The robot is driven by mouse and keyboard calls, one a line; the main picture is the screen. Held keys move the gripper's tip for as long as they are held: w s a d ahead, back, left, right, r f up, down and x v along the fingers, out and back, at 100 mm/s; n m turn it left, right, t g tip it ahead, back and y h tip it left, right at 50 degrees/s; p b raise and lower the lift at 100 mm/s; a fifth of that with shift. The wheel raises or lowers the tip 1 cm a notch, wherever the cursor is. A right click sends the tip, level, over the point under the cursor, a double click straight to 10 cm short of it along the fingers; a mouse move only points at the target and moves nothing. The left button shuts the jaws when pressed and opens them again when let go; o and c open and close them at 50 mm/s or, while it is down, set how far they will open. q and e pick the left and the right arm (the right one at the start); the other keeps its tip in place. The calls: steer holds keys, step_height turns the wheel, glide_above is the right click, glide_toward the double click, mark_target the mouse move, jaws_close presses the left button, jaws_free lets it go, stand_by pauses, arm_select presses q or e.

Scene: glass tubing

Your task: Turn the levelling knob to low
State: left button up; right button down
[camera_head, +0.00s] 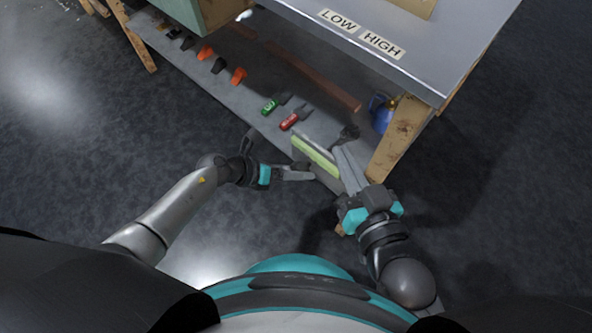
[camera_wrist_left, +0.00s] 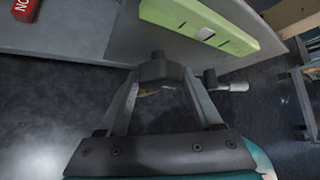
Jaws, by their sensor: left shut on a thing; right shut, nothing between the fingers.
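A dark faceted knob (camera_wrist_left: 160,72) with a short stem sits at the edge of a grey panel in the left wrist view. I take it for the levelling knob. My left gripper (camera_wrist_left: 161,78) has its two fingers on either side of it, closed against it. In the head view my left gripper (camera_head: 280,156) is beside the shelf's front edge, and the knob cannot be made out there. My right gripper (camera_head: 345,160) is shut and empty beside the shelf's right end. LOW (camera_head: 338,20) and HIGH (camera_head: 382,44) labels lie on the bench top.
A yellow-green spirit level (camera_head: 315,156) lies along the lower shelf (camera_head: 222,97). Green (camera_head: 269,107) and red (camera_head: 290,121) tagged items and several orange and dark ones sit behind. A wooden leg (camera_head: 398,137) stands right of my right gripper. The floor in front is clear.

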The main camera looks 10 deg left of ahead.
stand_by(0.3)
arm_select(q)
steer(key=o, duration=1.4)
steer(key=shift+c, duration=0.2)
steer(key=p+v, duration=0.6)
steer(key=v, duration=0.9)
steer(key=shift+p, duration=0.4)
arm_select(e)
steer(key=s+d+f+g+h, duration=0.3)
steer(key=s+d+g+h, duration=0.2)
steer(key=d+g, duration=0.5)
steer(key=shift+s+d+f, duration=0.15)
steer(key=shift+s+f, duration=0.1)
steer(key=shift+f, duration=0.1)
arm_select(q)
steer(key=shift+s+a, duration=0.1)
